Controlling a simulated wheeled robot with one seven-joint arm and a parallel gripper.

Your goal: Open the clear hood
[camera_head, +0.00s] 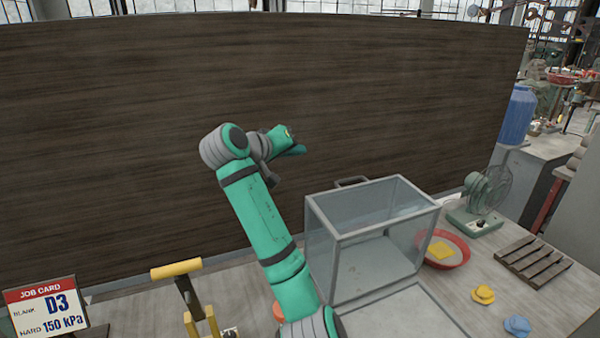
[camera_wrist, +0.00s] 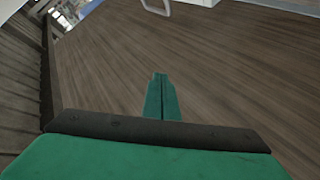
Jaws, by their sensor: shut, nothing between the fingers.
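The clear hood (camera_head: 322,238) is a grey-framed see-through box on the table, right of centre in the head view. It appears tipped up on its back edge, with a pale flat base (camera_head: 405,318) bare in front of it. Its grey handle (camera_head: 351,181) is at the upper back edge; a pale loop that looks like this handle (camera_wrist: 158,8) shows at the top of the wrist view. My gripper (camera_head: 300,150) is above and left of the hood, apart from it. Its green fingers (camera_wrist: 161,98) are together and empty.
A red dish (camera_head: 462,243) with a yellow piece, a green fan (camera_head: 488,190), a dark slatted rack (camera_head: 534,262), and yellow (camera_head: 483,294) and blue (camera_head: 517,326) lumps are right of the hood. A yellow-handled tool (camera_head: 177,269) and job card (camera_head: 43,309) are left. A dark panel (camera_head: 130,130) stands behind.

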